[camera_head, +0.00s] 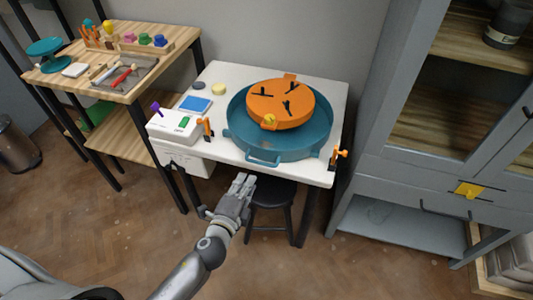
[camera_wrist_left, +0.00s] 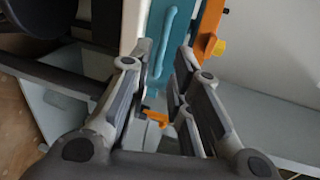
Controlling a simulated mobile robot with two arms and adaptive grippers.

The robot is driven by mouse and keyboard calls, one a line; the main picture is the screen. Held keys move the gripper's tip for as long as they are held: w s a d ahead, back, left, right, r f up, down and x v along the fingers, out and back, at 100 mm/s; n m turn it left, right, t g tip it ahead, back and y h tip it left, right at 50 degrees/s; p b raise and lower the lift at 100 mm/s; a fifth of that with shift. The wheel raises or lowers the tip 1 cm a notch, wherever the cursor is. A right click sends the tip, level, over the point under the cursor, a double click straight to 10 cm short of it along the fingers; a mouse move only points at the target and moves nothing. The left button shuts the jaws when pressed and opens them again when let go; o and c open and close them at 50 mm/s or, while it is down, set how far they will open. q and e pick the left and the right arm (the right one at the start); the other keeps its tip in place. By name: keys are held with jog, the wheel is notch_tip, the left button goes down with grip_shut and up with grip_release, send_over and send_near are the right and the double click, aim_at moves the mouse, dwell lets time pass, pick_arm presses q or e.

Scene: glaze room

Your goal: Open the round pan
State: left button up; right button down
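The round pan (camera_head: 236,126) is a wide teal basin on the white table, with a bar handle (camera_head: 262,162) on its front side. An orange disc (camera_head: 281,110) with several black pieces and a yellow knob sits inside it. My left gripper (camera_head: 243,178) is in front of the table's front edge, below and left of the handle, apart from it in the head view. In the left wrist view, its fingers (camera_wrist_left: 163,60) are spread with a gap between them, and the teal handle (camera_wrist_left: 167,42) shows beyond the tips. My right gripper is not in view.
Orange clamps stand at the table's front, left (camera_head: 207,128) and right (camera_head: 338,156) of the pan. A white box (camera_head: 172,124) with a purple lever is at the left. A black stool (camera_head: 272,194) is under the front edge. A grey cabinet (camera_head: 400,150) stands close right.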

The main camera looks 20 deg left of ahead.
aim_at(257, 161)
pick_arm(q)
jog(key=x, duration=1)
jog(key=shift+w+r, duration=0.2)
jog(key=shift+w, duration=0.15)
grip_shut()
